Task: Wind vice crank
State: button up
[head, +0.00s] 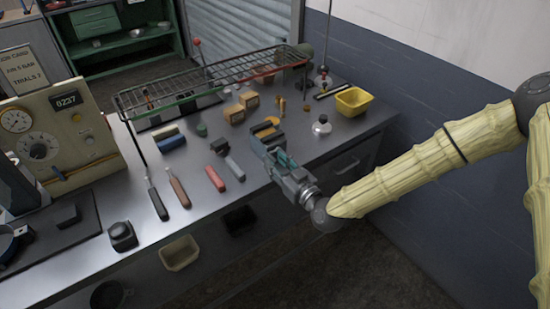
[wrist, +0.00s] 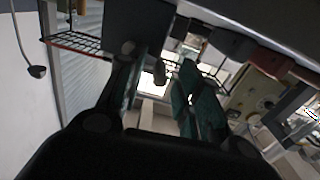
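My gripper (head: 266,146) reaches in from the right over the front part of the grey bench. Its two teal-padded fingers stand apart in the wrist view (wrist: 158,62), with a bright gap between them. A small dark-and-yellow device (head: 267,127), which may be the vice, sits just beyond the fingertips in the head view. The gripper partly hides it, and I cannot make out its crank. In the wrist view a dark block (wrist: 142,22) is close ahead of the fingers, and a small brown knob-like piece (wrist: 160,73) shows in the gap. I cannot tell whether anything touches.
A wire rack (head: 215,78) stands over the back of the bench (head: 210,238). A yellow bin (head: 354,101) is at the right. Red (head: 215,178), brown and black-handled tools lie left of my gripper. A gauge panel (head: 62,135) stands at the far left.

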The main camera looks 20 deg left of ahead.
jog(key=shift+w+a, duration=0.3)
jog(key=shift+a, duration=0.05)
grip_shut()
jog(key=shift+m, duration=0.3)
